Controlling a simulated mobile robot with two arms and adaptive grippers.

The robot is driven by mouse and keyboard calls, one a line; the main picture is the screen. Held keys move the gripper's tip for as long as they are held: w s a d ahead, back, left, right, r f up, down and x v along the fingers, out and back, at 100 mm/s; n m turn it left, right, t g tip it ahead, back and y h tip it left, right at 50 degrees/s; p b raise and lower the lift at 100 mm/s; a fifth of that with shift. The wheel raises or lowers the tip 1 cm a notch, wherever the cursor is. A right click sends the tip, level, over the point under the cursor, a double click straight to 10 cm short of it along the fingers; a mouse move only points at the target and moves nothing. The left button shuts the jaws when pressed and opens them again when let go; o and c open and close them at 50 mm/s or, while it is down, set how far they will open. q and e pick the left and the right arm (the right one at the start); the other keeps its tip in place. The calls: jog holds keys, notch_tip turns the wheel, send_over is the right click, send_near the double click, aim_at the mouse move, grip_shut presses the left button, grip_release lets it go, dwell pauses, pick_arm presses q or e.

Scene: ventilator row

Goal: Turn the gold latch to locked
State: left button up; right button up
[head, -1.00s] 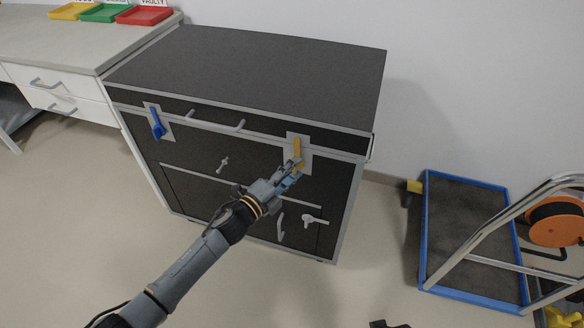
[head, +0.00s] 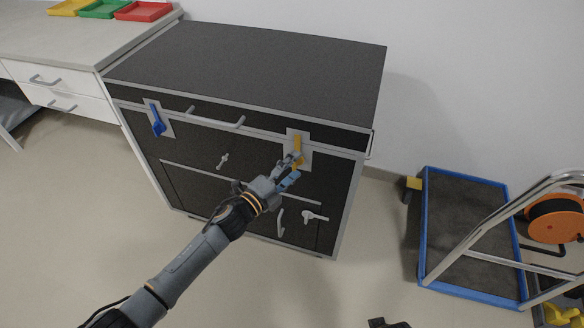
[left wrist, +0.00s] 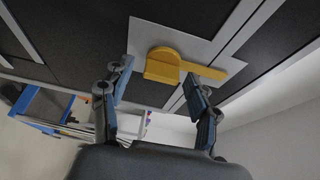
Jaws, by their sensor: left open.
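The gold latch (head: 297,146) is on a grey plate at the upper right of the dark cabinet's front. In the head view its lever points up, in line with the plate. In the left wrist view the latch (left wrist: 163,66) shows a round hub with a lever reaching right. My left gripper (head: 292,170) is at the lower end of the latch. In the left wrist view the gripper (left wrist: 157,88) is open, its fingers apart on either side of the hub, with nothing held. I cannot tell whether a finger touches the latch. My right gripper is not seen.
A blue latch (head: 157,121) is at the cabinet's upper left, with a bar handle (head: 215,119) between the two latches. Small handles sit lower on the front. A blue-edged cart (head: 470,215) stands to the right.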

pick_arm(q)
jog(key=v, duration=1.2)
jog(key=s+a+f+n+g+y, duration=0.3)
jog(key=s+a+f+n+y, duration=0.3)
jog(key=f+n, duration=0.35)
jog(key=s+a+f+n+g+y, duration=0.2)
jog(key=s+a+f+n+y, duration=0.35)
jog(key=f+n, duration=0.45)
jog(key=s+a+f+n+g+p, duration=0.1)
jog(key=s+p, duration=0.4)
jog(key=s, duration=0.6)
jog(key=s+a+f+n+g+p, duration=0.1)
jog(key=s+f+g+p, duration=0.3)
jog(key=s, duration=0.6)
jog(key=s+a+f+n+g+p, duration=0.2)
jog(key=s+f+p, duration=0.4)
jog(key=s, duration=0.5)
jog(key=shift+s+f+g+p, duration=0.25)
jog(key=shift+s+g+p, duration=0.15)
jog(key=shift+p, duration=0.8)
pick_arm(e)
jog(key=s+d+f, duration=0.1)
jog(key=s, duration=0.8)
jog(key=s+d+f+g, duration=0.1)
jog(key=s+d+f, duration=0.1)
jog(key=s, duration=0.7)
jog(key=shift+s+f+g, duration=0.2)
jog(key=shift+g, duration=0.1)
